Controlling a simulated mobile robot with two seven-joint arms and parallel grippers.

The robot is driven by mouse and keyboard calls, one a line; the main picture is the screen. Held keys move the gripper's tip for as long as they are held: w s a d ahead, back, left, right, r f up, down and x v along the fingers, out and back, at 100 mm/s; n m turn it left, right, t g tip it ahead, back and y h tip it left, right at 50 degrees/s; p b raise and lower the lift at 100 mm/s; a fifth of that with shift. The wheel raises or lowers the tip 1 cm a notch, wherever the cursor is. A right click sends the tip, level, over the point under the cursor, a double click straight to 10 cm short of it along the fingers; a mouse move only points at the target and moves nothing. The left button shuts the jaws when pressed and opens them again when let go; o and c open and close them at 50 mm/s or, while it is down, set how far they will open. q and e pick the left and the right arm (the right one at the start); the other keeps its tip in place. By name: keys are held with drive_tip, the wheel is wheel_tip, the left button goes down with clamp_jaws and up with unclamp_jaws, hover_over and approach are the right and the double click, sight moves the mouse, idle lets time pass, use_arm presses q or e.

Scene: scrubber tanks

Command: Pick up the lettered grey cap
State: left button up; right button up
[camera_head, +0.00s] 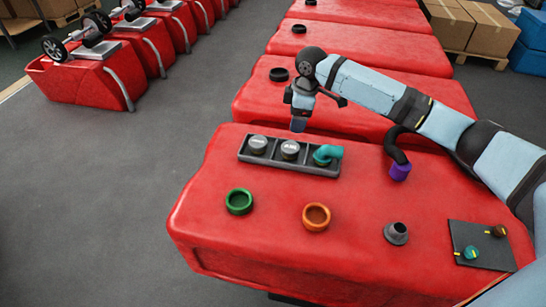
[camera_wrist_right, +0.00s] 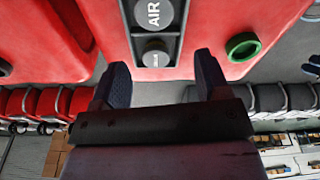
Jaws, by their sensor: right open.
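A dark grey tray (camera_head: 262,164) lies on the nearest red tank. The lettered grey cap (camera_head: 290,149), a pale-topped round cap, sits in its middle place. In the right wrist view the cap (camera_wrist_right: 153,12) reads "AIR" at the top edge, partly cut off. A second grey cap (camera_head: 257,145) sits to its left, also seen in the wrist view (camera_wrist_right: 155,58); its marking is too small to read. A teal elbow (camera_head: 328,154) sits at the tray's right end. My right gripper (camera_head: 299,124) points down above the tray's far side, open and empty, apart from the caps.
The red tank (camera_head: 265,220) also bears a green ring (camera_head: 239,201), an orange ring (camera_head: 316,216), a grey fitting (camera_head: 396,233), a purple-ended black hose (camera_head: 400,171) and a dark plate (camera_head: 480,260) with small valves. More red tanks stand behind. Grey floor is free at left.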

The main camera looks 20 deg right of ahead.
sight(291, 147)
drive_tip(key=f, duration=0.4)
drive_tip(key=f+b, duration=0.1)
drive_tip(key=f, duration=0.3)
drive_tip(key=w+f+b, duration=0.1)
drive_tip(key=f, duration=0.3)
drive_tip(key=shift+w+a, duration=0.1)
drive_tip(key=shift+a, duration=0.25)
drive_tip(key=shift+w+f, duration=0.1)
drive_tip(key=shift+f, duration=0.3)
drive_tip(key=shift+c, duration=0.7)
drive_tip(key=c, duration=0.4)
use_arm(q)
drive_tip(key=shift+f, duration=0.4)
